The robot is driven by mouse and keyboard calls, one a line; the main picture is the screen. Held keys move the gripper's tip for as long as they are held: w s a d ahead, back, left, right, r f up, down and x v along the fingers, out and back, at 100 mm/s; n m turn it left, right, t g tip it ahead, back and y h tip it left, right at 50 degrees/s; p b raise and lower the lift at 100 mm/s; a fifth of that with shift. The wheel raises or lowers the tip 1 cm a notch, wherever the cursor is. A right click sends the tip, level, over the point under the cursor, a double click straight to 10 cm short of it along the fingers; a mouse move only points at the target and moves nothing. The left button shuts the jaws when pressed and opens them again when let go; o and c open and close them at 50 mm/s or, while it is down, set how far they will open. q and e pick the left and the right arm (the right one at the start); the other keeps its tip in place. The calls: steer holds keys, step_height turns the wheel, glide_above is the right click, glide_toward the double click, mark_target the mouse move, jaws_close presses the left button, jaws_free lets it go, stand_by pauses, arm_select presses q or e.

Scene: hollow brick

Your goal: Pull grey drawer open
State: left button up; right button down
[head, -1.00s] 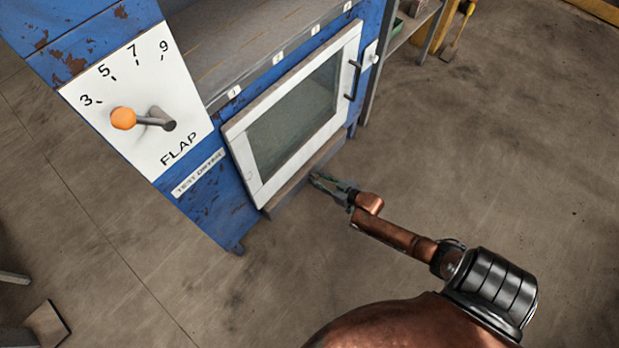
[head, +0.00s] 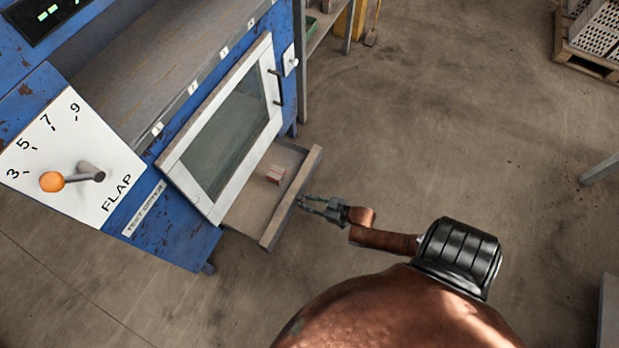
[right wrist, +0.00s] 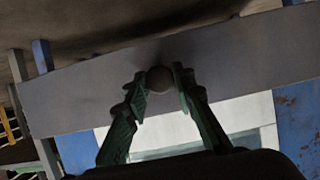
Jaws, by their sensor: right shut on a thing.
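The grey drawer (head: 262,205) is out of the blue machine, below the white-framed window door, with its inside showing. A small reddish block (head: 275,175) lies in it. My right gripper (head: 303,203) is at the outer face of the drawer front. In the right wrist view my right gripper (right wrist: 160,82) is shut on a round knob (right wrist: 159,79) on the grey drawer front (right wrist: 85,95). My left gripper is not in view.
The blue machine (head: 180,225) carries a white FLAP dial plate (head: 75,150) with an orange-tipped lever (head: 55,181). The white-framed door (head: 225,130) is shut above the drawer. Pallets of bricks (head: 598,35) stand at the far right. The floor right of the drawer is clear.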

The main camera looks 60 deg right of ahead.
steer(key=shift+s, duration=0.1)
steer(key=c, duration=1.6)
jaws_free()
steer(key=v, duration=1.2)
